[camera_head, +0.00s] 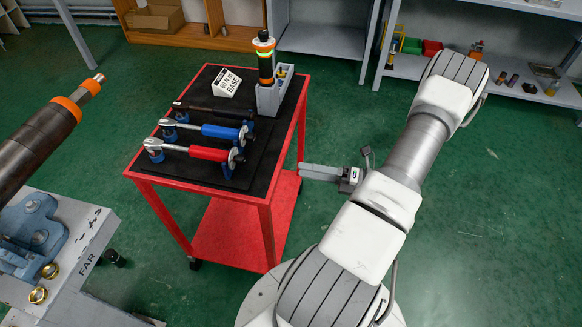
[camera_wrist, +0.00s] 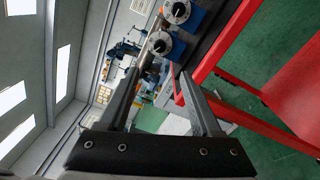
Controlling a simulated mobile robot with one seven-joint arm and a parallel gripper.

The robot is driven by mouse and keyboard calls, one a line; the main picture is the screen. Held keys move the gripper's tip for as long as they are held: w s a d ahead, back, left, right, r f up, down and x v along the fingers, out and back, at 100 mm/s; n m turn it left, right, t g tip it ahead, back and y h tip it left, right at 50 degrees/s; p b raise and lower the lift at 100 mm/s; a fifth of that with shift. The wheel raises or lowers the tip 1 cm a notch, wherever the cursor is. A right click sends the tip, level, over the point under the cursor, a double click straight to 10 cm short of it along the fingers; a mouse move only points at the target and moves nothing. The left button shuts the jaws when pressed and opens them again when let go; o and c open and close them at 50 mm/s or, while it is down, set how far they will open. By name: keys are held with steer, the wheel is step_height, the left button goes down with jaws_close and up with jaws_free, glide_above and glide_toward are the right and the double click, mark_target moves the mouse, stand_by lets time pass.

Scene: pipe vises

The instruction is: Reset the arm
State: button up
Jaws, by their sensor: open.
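My gripper (camera_head: 322,173) is at the right of the red cart (camera_head: 275,215) in the head view, close to the cart's right side. I cannot tell how far apart they are. My arm bends above the floor on the right of that view. In the wrist view my gripper (camera_wrist: 158,78) shows two fingers spread apart with nothing held between them. The wrist picture is turned on its side, with part of the red cart (camera_wrist: 245,92) at the right.
On the cart's black mat lie a red-handled tool (camera_head: 208,152), a blue-handled tool (camera_head: 219,131) and a dark-handled one. A grey holder (camera_head: 268,98) and a BASE block (camera_head: 226,83) stand behind. A pipe (camera_head: 40,140) is at left. Green floor is open at right.

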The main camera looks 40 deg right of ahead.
steer(key=shift+s+d, duration=0.25)
steer(key=shift+s, duration=0.05)
stand_by(0.4)
